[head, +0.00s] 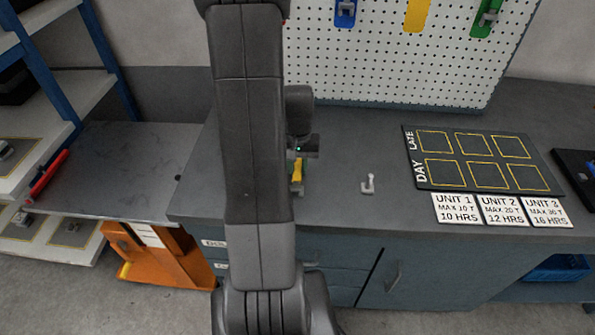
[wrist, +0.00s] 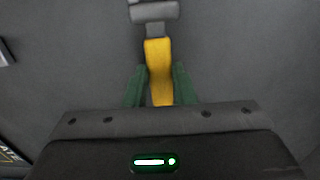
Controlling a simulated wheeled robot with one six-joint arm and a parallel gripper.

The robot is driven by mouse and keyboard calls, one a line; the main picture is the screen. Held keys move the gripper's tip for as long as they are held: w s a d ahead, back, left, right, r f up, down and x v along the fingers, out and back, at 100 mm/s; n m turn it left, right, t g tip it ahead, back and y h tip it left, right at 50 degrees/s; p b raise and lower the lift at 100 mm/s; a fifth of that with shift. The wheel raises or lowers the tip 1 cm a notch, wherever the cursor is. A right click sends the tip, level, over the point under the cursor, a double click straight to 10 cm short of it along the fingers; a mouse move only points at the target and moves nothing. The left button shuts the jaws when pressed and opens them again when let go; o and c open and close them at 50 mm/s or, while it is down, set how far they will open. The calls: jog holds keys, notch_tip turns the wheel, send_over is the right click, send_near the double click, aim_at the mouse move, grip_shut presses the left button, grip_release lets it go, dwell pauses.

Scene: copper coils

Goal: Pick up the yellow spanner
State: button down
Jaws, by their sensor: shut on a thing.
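The yellow spanner (wrist: 158,62) is between the two green fingers of my gripper (wrist: 159,88) in the wrist view. The gripper is shut on its yellow handle. The spanner's grey head (wrist: 152,12) points away from the gripper at the top of that view. In the head view, part of the yellow spanner (head: 297,171) shows at the right edge of my arm, over the grey workbench (head: 340,210). My arm hides much of the gripper there. I cannot tell whether the spanner touches the bench.
A small grey hook-shaped piece (head: 368,184) stands on the bench to the right. A black board with yellow squares (head: 480,160) lies farther right, with unit cards (head: 455,209) before it. A white pegboard (head: 385,60) holding tools rises behind. A blue-framed shelf (head: 60,95) stands at left.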

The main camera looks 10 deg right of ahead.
aim_at(298, 169)
notch_tip(298, 169, up, 10)
dwell(0.6)
dwell(0.9)
